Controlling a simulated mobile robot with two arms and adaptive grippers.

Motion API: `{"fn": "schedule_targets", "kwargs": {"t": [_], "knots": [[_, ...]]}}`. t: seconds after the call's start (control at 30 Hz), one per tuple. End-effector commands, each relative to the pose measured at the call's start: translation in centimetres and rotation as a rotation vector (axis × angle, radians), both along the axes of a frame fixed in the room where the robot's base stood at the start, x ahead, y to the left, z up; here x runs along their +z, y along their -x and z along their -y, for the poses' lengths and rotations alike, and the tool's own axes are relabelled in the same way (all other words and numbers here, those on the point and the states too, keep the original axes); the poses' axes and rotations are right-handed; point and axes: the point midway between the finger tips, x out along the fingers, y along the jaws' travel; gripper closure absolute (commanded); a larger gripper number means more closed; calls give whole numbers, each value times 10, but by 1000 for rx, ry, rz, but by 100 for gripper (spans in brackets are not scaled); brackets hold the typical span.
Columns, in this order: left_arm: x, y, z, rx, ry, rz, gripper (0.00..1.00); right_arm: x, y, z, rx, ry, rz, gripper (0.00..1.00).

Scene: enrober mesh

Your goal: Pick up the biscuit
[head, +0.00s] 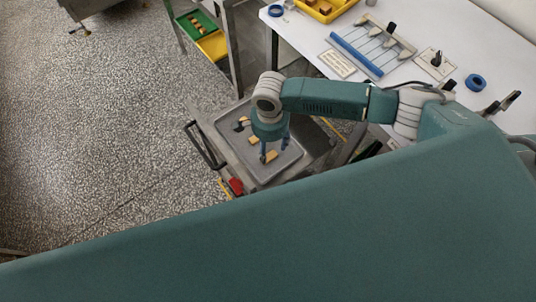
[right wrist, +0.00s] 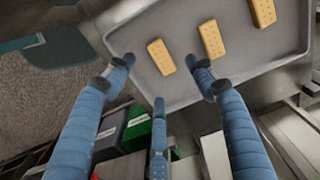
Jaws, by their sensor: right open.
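Several tan rectangular biscuits lie apart on a grey metal tray (head: 292,157). In the right wrist view, one biscuit (right wrist: 161,57) lies nearest the fingers, a second biscuit (right wrist: 211,39) is to its right and a third biscuit (right wrist: 263,12) is at the top right. My right gripper (head: 275,151) points down over the tray in the head view, with a biscuit (head: 271,156) by its fingertips. In the right wrist view its blue fingers (right wrist: 162,76) are spread and empty, and the nearest biscuit lies just beyond the gap between them. My left gripper is not in view.
The tray sits in a metal cart with a black handle (head: 203,146) and a raised rim. A white table (head: 460,50) behind holds a blue-barred rack (head: 357,55), blue tape (head: 475,82) and tools. Speckled floor lies open at left.

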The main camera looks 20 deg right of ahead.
Motion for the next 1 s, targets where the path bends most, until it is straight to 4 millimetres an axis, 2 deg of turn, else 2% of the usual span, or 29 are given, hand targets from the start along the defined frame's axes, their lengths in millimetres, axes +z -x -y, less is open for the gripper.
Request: {"fn": "schedule_targets", "kwargs": {"t": [0.1, 0.2, 0.5, 0.8, 0.87, 1.0], "knots": [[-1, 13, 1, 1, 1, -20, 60, -11, 0, -1, 1, 0, 1, 45], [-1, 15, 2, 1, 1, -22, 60, -17, 1, 0, 1, 1, 0, 45], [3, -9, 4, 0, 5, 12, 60, -59, 6, -1, 1, 1, 1, 45], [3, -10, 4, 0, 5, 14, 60, -65, 6, -1, 1, -1, 2, 45], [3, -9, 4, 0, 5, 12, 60, -65, 6, -1, 1, -1, 2, 53], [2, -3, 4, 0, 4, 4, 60, -65, 6, -1, 1, -1, 2, 81]]}}
